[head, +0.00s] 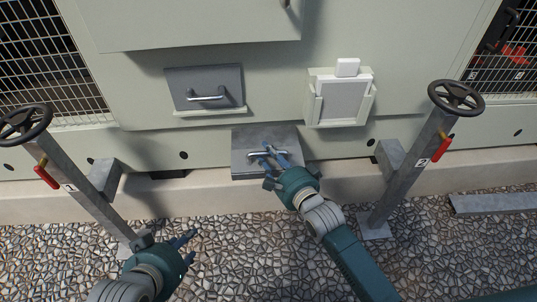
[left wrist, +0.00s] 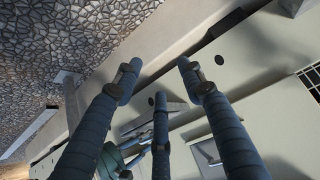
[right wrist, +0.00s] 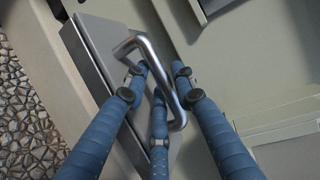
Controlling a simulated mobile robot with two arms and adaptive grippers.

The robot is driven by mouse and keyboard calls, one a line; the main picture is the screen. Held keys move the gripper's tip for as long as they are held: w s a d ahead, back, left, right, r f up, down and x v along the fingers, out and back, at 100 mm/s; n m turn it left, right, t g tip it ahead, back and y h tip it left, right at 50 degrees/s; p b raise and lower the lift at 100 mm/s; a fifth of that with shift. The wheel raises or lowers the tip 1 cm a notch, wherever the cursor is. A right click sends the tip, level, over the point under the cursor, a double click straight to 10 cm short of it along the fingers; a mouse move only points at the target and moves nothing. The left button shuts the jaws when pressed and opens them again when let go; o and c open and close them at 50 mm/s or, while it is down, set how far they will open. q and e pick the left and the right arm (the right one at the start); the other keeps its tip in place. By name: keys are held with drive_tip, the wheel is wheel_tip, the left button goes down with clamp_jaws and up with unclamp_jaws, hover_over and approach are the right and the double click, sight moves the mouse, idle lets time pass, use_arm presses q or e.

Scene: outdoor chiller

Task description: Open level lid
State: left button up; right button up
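A grey box with a flat lid (head: 242,139) sits low at the wall's foot, in the middle of the head view. Its metal handle (right wrist: 147,48) shows large in the right wrist view. My right gripper (head: 268,153) is at this handle, its fingers around it. The fingertips stand apart, so I see no firm grip; exact contact is unclear. The lid looks down. My left gripper (head: 188,247) is open and empty over the gravel, at the lower left. Its spread fingers show in the left wrist view (left wrist: 158,78).
A grey panel with another handle (head: 205,82) is on the wall at the upper left. A white holder (head: 343,98) is on the right. Posts with handwheels (head: 24,122) (head: 456,98) and red levers flank the box. Gravel (head: 240,250) lies in front.

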clamp_jaws()
use_arm(q)
drive_tip(key=shift+r, duration=0.1)
use_arm(e)
drive_tip(key=shift+r+p, duration=0.2)
drive_tip(key=shift+p, duration=0.25)
drive_tip(key=p, duration=0.2)
drive_tip(key=r+g+p, duration=0.1)
drive_tip(key=p, duration=0.1)
drive_tip(key=shift+w+d+p, duration=0.1)
drive_tip(key=shift+w+p, duration=0.15)
drive_tip(key=shift+p, duration=0.15)
drive_tip(key=p, duration=0.2)
drive_tip(key=g+p, duration=0.1)
drive_tip(key=p, duration=0.1)
drive_tip(key=shift+w+r+m+g+h, duration=0.1)
drive_tip(key=shift+w+m+g+h, duration=0.2)
drive_tip(key=shift+m+h, duration=0.1)
use_arm(q)
drive_tip(key=s+a+f+g, duration=0.1)
drive_tip(key=s+f+g, duration=0.1)
drive_tip(key=s+f, duration=0.2)
drive_tip(key=s+a+f+g, duration=0.1)
drive_tip(key=s+f, duration=0.3)
drive_tip(key=f, duration=0.7)
drive_tip(key=s+a+f+g+y, duration=0.1)
drive_tip(key=s+f, duration=0.3)
drive_tip(key=f, duration=0.4)
drive_tip(key=shift+g, duration=0.9)
drive_tip(key=shift+s, duration=0.1)
